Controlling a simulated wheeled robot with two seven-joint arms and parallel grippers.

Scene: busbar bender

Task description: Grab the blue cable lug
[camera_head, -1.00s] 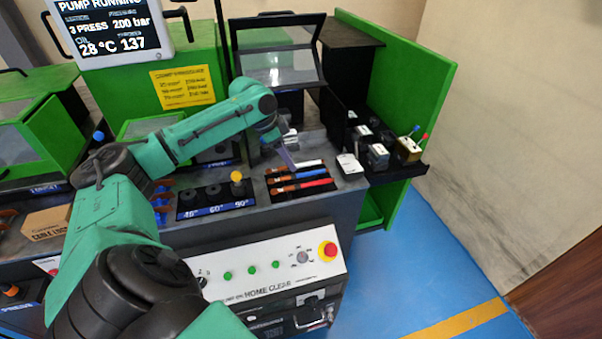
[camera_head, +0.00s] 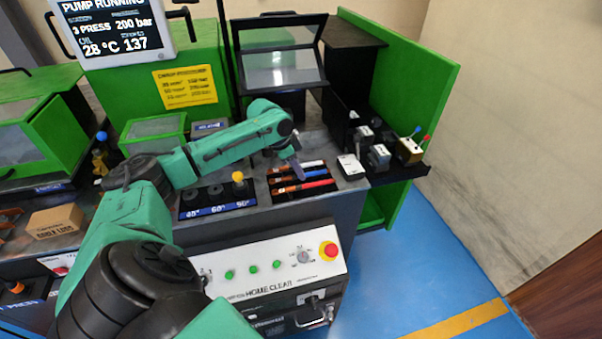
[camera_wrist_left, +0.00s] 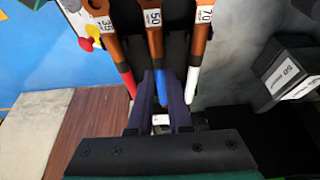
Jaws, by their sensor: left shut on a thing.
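Three copper-coloured lugs with coloured sleeves lie side by side in a dark slotted rack (camera_head: 272,190) on the bench. In the left wrist view, the blue cable lug (camera_wrist_left: 159,80), marked 50, is the middle one. The red-sleeved lug (camera_wrist_left: 130,83), marked 35, and the white-sleeved lug (camera_wrist_left: 191,84), marked 70, lie on either side. My left gripper (camera_head: 298,174) reaches down to the rack. In the wrist view its two dark fingers (camera_wrist_left: 161,103) are shut on the blue sleeve. The lug is still in its slot, as far as I can tell. My right gripper is not in view.
A die panel marked in degrees with a yellow-topped pin (camera_head: 238,178) sits left of the rack. A white-topped block (camera_head: 350,166) stands right of it. Several small blocks sit on a black shelf (camera_head: 400,172) by a green wall panel. A control panel (camera_head: 270,262) is below.

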